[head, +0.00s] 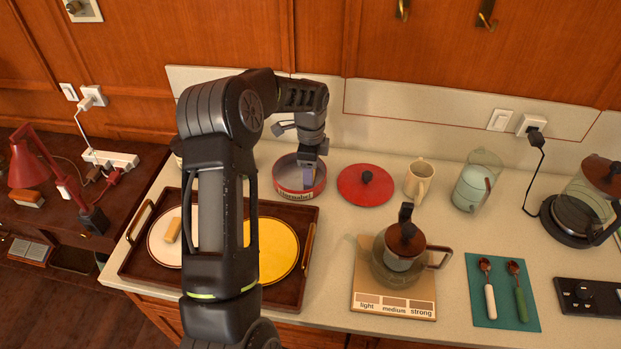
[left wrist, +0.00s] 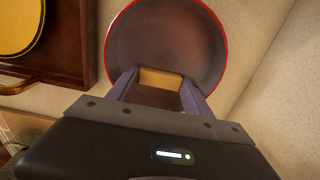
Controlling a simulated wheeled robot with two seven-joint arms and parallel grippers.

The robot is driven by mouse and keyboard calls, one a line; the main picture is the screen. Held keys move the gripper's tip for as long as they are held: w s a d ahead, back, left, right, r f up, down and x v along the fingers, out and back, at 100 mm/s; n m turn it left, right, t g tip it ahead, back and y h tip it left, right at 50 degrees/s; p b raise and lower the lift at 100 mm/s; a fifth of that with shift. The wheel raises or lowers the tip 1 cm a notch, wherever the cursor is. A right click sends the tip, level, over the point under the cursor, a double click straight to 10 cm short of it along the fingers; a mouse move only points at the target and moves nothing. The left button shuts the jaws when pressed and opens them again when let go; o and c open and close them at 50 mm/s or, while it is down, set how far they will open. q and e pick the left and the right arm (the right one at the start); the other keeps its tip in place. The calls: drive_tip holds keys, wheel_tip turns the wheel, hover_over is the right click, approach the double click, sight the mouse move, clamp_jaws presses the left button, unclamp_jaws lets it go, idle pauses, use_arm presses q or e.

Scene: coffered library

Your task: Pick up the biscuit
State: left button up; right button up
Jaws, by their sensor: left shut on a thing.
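A round tin (head: 287,180) with a red rim and a printed label stands open on the counter. My left gripper (head: 309,176) reaches down into it from above. In the left wrist view its two fingers (left wrist: 160,88) are shut on a tan, block-shaped biscuit (left wrist: 160,80), with the dark inside of the tin (left wrist: 165,40) behind it. I cannot tell whether the biscuit touches the tin's floor. Another tan biscuit (head: 173,230) lies on a white plate (head: 160,251) on the tray. My right gripper is not in view.
A brown tray (head: 140,262) holds the white plate and a yellow plate (head: 275,250), partly behind my arm. A red lid (head: 366,185), a cream mug (head: 418,180) and a coffee pot (head: 402,250) on a board stand right of the tin. The wall is close behind.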

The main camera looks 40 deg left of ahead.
use_arm(q)
drive_tip(key=shift+r+b, duration=0.3)
drive_tip(key=shift+r, duration=0.35)
wheel_tip(320, 180, up, 9)
drive_tip(key=b, duration=0.1)
drive_tip(key=shift+f+b, duration=0.15)
drive_tip(key=shift+b, duration=0.25)
drive_tip(key=shift+f, duration=0.1)
